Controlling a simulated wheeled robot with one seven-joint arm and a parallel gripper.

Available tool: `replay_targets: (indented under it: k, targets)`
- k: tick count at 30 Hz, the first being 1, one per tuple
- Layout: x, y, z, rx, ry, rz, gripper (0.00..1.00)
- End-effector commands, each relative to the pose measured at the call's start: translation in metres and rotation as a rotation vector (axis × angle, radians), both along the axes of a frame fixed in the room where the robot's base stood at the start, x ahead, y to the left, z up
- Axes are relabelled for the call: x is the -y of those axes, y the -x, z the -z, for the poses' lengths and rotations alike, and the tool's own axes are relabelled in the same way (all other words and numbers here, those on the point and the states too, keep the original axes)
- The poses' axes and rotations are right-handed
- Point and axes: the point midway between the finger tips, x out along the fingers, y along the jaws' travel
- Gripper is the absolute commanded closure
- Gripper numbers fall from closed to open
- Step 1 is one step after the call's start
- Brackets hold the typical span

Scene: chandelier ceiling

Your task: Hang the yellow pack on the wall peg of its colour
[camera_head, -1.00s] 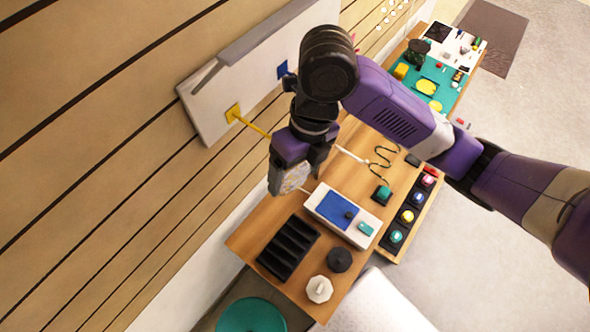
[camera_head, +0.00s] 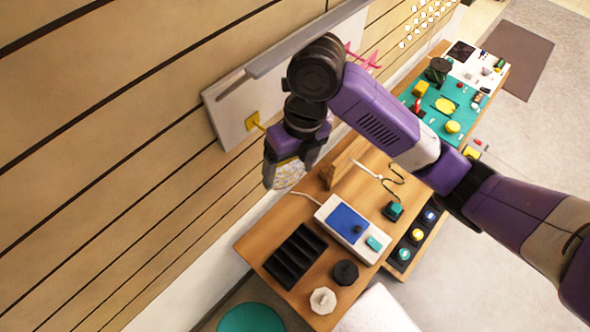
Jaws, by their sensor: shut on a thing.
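My gripper (camera_head: 292,152) points down beside the wall board and is shut on the pack. The pack (camera_head: 286,177) hangs below the jaws; a pale, patterned face with some yellow shows, and its upper part is hidden by the gripper. The yellow peg (camera_head: 253,120) sticks out from the white board (camera_head: 226,117), just left of my gripper. Only the peg's base and a short length of rod show; its outer end is hidden behind the gripper. I cannot tell whether the pack's hole is around the rod.
Below is a wooden table (camera_head: 262,237) with a black slotted rack (camera_head: 295,256), a white box with a blue panel (camera_head: 347,222) and two knobs. A teal mat (camera_head: 448,118) lies farther back.

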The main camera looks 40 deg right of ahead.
Motion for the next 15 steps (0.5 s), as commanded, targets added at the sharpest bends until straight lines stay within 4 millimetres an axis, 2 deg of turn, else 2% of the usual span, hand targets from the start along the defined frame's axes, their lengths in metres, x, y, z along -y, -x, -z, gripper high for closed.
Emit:
replay_targets:
  k: [15]
  targets:
    - [-0.005, -0.028, 0.000, -0.001, 0.000, 0.001, 0.69]
